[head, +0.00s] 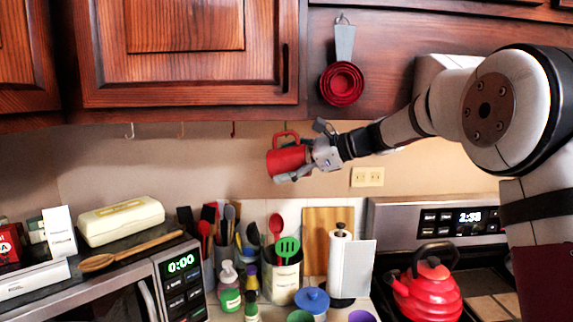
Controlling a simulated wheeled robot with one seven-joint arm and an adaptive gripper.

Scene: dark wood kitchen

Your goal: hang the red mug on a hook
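The red mug (284,162) is in the air below the upper cabinet, with its handle pointing up. My gripper (304,154) reaches it from the right and is shut on the mug. One finger shows under the mug's body; the other is at its upper right, and its contact with the mug is unclear. Small hooks hang in a row under the cabinet's bottom edge: a pale hook (130,132), a tan hook (182,130) and a red hook (233,129). These hooks are empty, left of the mug. A greenish hook (286,127) shows close to the mug's handle; whether they touch cannot be told.
The upper cabinet (180,60) is just above the mug. Red measuring cups (342,84) hang at its right. Below are a utensil crock (283,280), a paper towel holder (341,262), a microwave (178,280) and a red kettle (428,292). The wall space left of the mug is free.

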